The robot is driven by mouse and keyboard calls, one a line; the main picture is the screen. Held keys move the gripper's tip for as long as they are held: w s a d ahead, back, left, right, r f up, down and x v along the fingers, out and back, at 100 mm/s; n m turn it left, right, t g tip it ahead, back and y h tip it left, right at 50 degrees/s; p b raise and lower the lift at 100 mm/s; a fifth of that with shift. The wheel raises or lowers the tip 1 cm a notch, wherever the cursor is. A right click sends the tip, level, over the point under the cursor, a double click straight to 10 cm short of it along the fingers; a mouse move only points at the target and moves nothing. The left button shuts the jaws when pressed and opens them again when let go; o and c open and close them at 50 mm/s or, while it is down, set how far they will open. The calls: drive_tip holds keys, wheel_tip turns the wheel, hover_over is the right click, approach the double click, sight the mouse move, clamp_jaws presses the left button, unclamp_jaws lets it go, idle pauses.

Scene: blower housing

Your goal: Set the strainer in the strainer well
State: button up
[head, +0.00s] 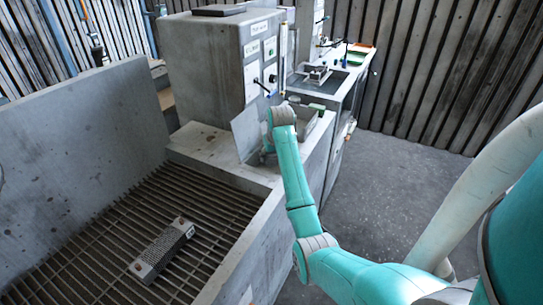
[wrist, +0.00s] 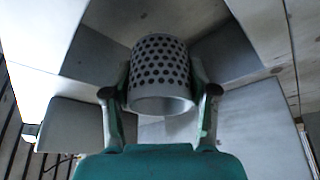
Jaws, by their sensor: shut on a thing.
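The strainer (wrist: 160,75) is a pale cylinder with rows of dark holes in its wall and a plain rim towards the camera. In the wrist view, my gripper (wrist: 160,92) is shut on it, with one finger on each side. In the head view, my gripper (head: 267,152) is at the far end of my teal arm, over the concrete ledge beside a grey upright plate. The strainer cannot be made out there. I cannot clearly pick out the strainer well in either view; pale and grey panels lie behind the strainer in the wrist view.
A grey plate (head: 246,132) stands close left of my gripper. A grey cabinet (head: 205,62) with labels and knobs rises behind. A grated pit (head: 95,245) with a perforated block (head: 162,250) on it lies left. Open floor (head: 400,180) is right.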

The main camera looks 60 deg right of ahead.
sight(271, 166)
drive_tip(key=shift+f, duration=0.25)
drive_tip(key=shift+f, duration=1.1)
drive_tip(key=shift+f, duration=0.35)
drive_tip(key=shift+f, duration=0.95)
drive_tip(key=shift+f, duration=0.15)
idle(0.4)
drive_tip(key=o, duration=1.3)
drive_tip(key=shift+o, duration=0.2)
